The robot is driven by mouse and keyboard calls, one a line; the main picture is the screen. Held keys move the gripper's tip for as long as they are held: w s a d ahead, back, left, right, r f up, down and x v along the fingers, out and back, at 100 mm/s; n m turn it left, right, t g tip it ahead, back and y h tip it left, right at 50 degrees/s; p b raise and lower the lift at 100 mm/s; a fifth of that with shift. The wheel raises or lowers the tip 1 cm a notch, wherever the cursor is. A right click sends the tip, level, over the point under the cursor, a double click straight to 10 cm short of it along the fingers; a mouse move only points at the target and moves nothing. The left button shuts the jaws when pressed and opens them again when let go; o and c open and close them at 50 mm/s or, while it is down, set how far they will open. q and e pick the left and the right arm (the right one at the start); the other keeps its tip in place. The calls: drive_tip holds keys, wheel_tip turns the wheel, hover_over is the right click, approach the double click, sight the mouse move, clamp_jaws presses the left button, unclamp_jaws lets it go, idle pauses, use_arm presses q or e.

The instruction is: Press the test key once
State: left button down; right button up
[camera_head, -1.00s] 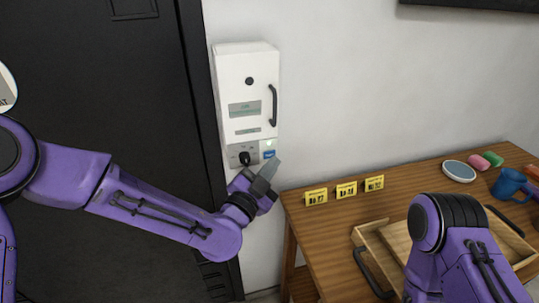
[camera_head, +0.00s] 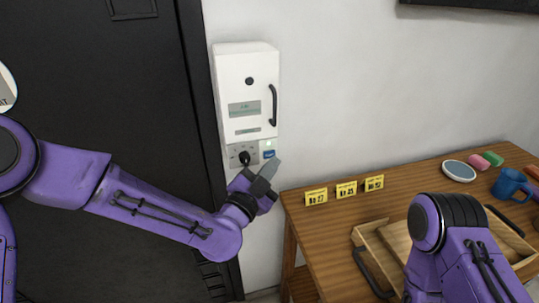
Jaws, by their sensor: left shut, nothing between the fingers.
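A white wall unit (camera_head: 262,85) with a black handle and a small grey display hangs between the door frame and the table. On its lower panel are a black knob (camera_head: 244,158), a blue key (camera_head: 269,154) and a small green light (camera_head: 268,143). The blue key seems to be the test key; its lettering is too small to read. My left gripper (camera_head: 273,167) is shut and empty, its fingertips just below the blue key. I cannot tell whether they touch it. My right arm (camera_head: 455,245) shows at the lower right; its gripper is not visible.
A dark door (camera_head: 90,90) fills the left.

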use_arm(q)
drive_tip(key=shift+w, duration=0.1)
idle(0.7)
drive_tip(key=shift+w+a, duration=0.15)
drive_tip(key=shift+w, duration=0.15)
drive_tip(key=shift+w+a, duration=0.15)
drive_tip(key=shift+w, duration=0.2)
idle(0.6)
drive_tip(key=shift+s, duration=0.1)
drive_tip(key=shift+s+d+b, duration=0.3)
drive_tip(key=shift+s+b, duration=0.15)
drive_tip(key=shift+s, duration=0.2)
drive_tip(key=s, duration=0.1)
drive_tip(key=s+d, duration=0.1)
drive_tip(key=s, duration=0.1)
drive_tip(key=s+b, duration=0.1)
drive_tip(key=shift+s+d, duration=0.25)
drive_tip(key=shift+s, duration=0.1)
